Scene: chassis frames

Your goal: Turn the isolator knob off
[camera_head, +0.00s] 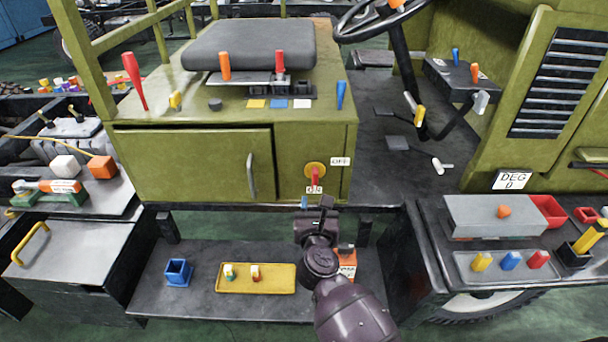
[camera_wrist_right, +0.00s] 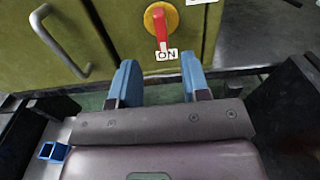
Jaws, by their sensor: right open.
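The isolator knob (camera_head: 315,174) is a red handle on a round yellow plate, on the green cabinet front below the seat. It also shows in the right wrist view (camera_wrist_right: 161,27), with its handle pointing down at a label (camera_wrist_right: 167,55) reading ON. My right gripper (camera_head: 305,203) is just below the knob and apart from it. In the right wrist view its two blue fingers (camera_wrist_right: 158,82) are spread and empty, with the knob ahead of and above the gap between them. My left gripper is not in view.
A cabinet door with a grey handle (camera_head: 251,176) is left of the knob. Below, a dark shelf holds a yellow tray (camera_head: 284,280) and a blue cup (camera_head: 178,272). A dark bench (camera_head: 433,255) stands at the right.

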